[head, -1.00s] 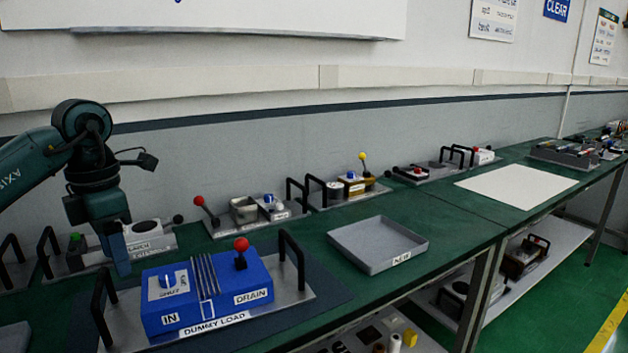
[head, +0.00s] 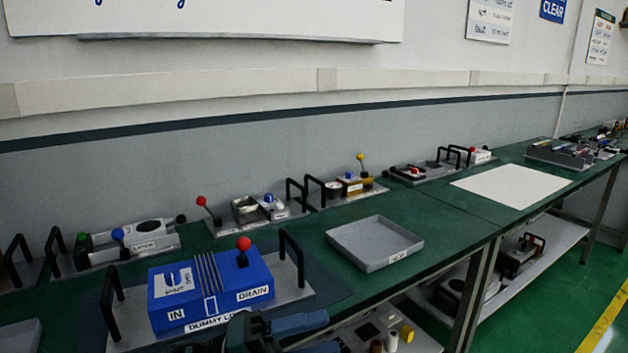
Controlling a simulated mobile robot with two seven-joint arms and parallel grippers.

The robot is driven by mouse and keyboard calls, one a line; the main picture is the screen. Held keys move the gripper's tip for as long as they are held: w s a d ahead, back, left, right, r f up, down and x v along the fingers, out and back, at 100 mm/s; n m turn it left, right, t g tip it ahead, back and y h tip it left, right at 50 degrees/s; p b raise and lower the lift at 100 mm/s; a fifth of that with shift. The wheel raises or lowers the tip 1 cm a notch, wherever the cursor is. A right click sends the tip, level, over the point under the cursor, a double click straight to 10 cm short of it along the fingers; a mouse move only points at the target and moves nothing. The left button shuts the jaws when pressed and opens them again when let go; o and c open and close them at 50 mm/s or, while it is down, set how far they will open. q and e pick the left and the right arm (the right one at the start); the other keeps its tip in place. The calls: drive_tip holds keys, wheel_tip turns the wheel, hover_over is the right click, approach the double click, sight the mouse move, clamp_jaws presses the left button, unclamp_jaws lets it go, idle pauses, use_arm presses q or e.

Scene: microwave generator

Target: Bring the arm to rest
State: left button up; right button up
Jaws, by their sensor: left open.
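My left gripper (head: 325,333) is at the bottom edge of the head view, in front of the blue dummy load box (head: 212,285). Its two blue fingers point right and stand apart with nothing visible between them. The picture's lower edge cuts off part of the gripper. It overlaps the lower right of the box's label in the view; I cannot tell whether it touches anything. The box sits on a metal plate between two black handles and has a red ball lever (head: 243,245) on top. My right gripper is not in view.
A shallow grey tray (head: 374,243) lies on the green bench right of the box. A latch unit (head: 145,241) with a blue ball (head: 118,234) stands behind left. Other handled units line the wall. A white sheet (head: 511,186) lies farther right.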

use_arm(q)
drive_tip(key=a+f+n+t+y, duration=0.5)
drive_tip(key=n+t, duration=0.3)
drive_tip(key=n, duration=0.4)
drive_tip(key=a+f+n+t+y, duration=0.3)
drive_tip(key=f+n+t+y, duration=0.35)
drive_tip(key=n, duration=0.45)
drive_tip(key=s+a+f+n+g+y, duration=0.2)
drive_tip(key=s+f+n, duration=0.3)
drive_tip(key=f, duration=0.3)
drive_tip(key=s+a+f+n+g+y+p, duration=0.1)
drive_tip(key=s+a+f+n+g+y, duration=0.2)
drive_tip(key=s+f, duration=0.4)
drive_tip(key=shift+a+f+n+g+y, duration=0.4)
drive_tip(key=shift+a+n+y, duration=0.25)
drive_tip(key=shift+n, duration=0.25)
